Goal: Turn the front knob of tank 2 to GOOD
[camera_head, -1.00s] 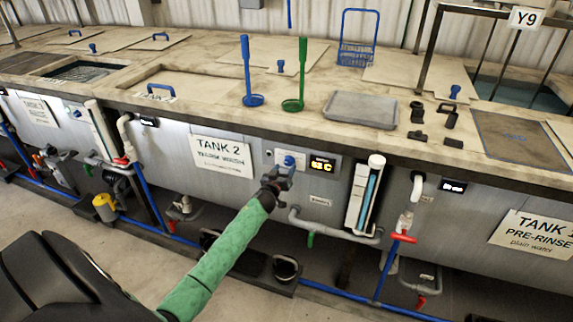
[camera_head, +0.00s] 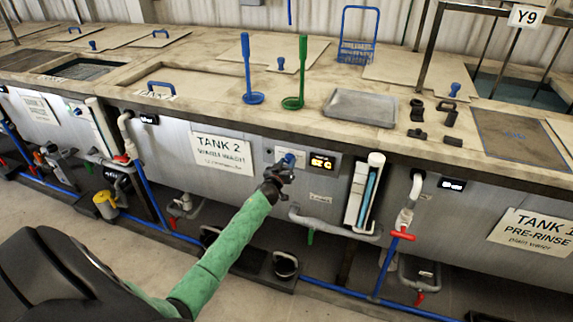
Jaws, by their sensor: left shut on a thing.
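Tank 2 (camera_head: 170,150) has a grey front with a white "TANK 2" sign (camera_head: 221,153). Its blue front knob (camera_head: 289,159) sits on a pale plate right of the sign, beside a small lit yellow display (camera_head: 322,162). My left gripper (camera_head: 285,169), dark at the end of a green-sleeved arm, is at the knob and shut on it. Its fingers cover the lower part of the knob. The knob's markings and pointer are too small to read. My right gripper is not in view.
Above the knob, the worktop edge juts out. A level gauge (camera_head: 366,190) and grey pipe (camera_head: 330,225) are right of the knob. Blue pipes run near the floor.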

